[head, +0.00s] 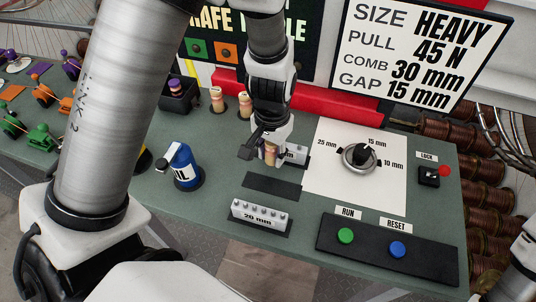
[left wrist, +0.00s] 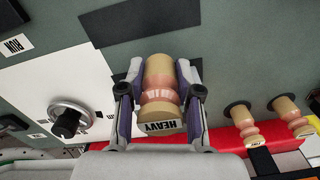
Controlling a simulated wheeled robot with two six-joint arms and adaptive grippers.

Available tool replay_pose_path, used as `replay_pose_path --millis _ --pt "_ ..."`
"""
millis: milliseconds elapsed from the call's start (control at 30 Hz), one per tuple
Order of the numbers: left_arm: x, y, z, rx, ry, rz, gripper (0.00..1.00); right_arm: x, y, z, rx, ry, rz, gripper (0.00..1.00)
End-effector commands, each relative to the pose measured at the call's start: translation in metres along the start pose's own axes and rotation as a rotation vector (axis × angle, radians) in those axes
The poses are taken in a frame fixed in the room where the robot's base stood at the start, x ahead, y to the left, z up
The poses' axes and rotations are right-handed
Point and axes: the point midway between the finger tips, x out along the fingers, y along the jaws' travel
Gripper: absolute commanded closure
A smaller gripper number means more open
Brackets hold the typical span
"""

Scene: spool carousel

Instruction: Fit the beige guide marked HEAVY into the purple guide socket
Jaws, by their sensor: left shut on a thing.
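My left gripper (head: 268,155) is shut on the beige guide (left wrist: 158,72), a spool-shaped piece with a pinkish middle. Its HEAVY label faces the camera in the left wrist view, between the two fingers. In the head view the guide (head: 270,153) is partly hidden by the gripper, above the bench near a white comb block. A dark block with a purple piece on it (head: 175,87) stands at the back left of the bench; I cannot tell whether this is the purple guide socket. My right gripper is not in view.
Two more beige guides (head: 216,99) (head: 244,104) stand in dark round holders before a red bar. A blue oil bottle (head: 181,165), an empty dark pad (head: 272,186), a 20 mm comb (head: 260,214), a gap dial (head: 360,157) and a RUN/RESET box (head: 372,252) surround the gripper.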

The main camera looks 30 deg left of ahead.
Motion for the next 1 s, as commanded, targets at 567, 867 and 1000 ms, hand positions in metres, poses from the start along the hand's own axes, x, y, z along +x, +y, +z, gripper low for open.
replay_pose_path --millis 567,867,1000 --pt "0.045 0.0 0.0 -0.001 0.001 0.0 1.0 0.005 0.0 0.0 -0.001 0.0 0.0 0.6" --pt "0.043 0.0 0.0 -0.001 0.001 0.0 0.42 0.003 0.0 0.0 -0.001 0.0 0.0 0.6" --pt "0.037 0.0 0.0 -0.001 0.001 0.0 0.42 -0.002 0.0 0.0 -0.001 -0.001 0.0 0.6"
